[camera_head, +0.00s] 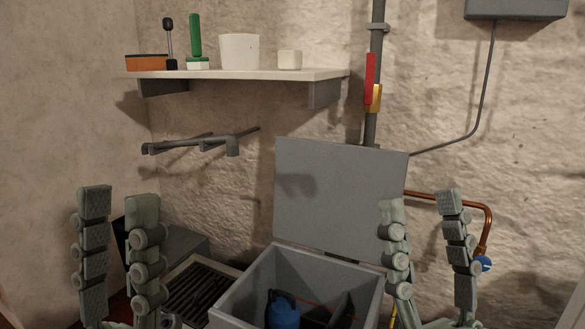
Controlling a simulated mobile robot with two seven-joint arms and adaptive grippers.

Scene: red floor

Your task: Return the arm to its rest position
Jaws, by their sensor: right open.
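My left gripper (118,197) stands upright at the lower left. Its two segmented fingers are apart, with nothing between them. My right gripper (420,201) stands upright at the lower right, its fingers spread and empty. Its fingers overlap the right edge of an open grey box (255,285) in the picture. I cannot tell the distance between them. The lower parts of both grippers run out at the bottom of the view.
The box's lid (340,195) stands raised, and a blue object (283,310) lies inside. A wall shelf (235,74) bears several items. A rail (200,143) sticks out below it. A copper pipe (470,203) with a blue knob (483,264) is behind my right gripper.

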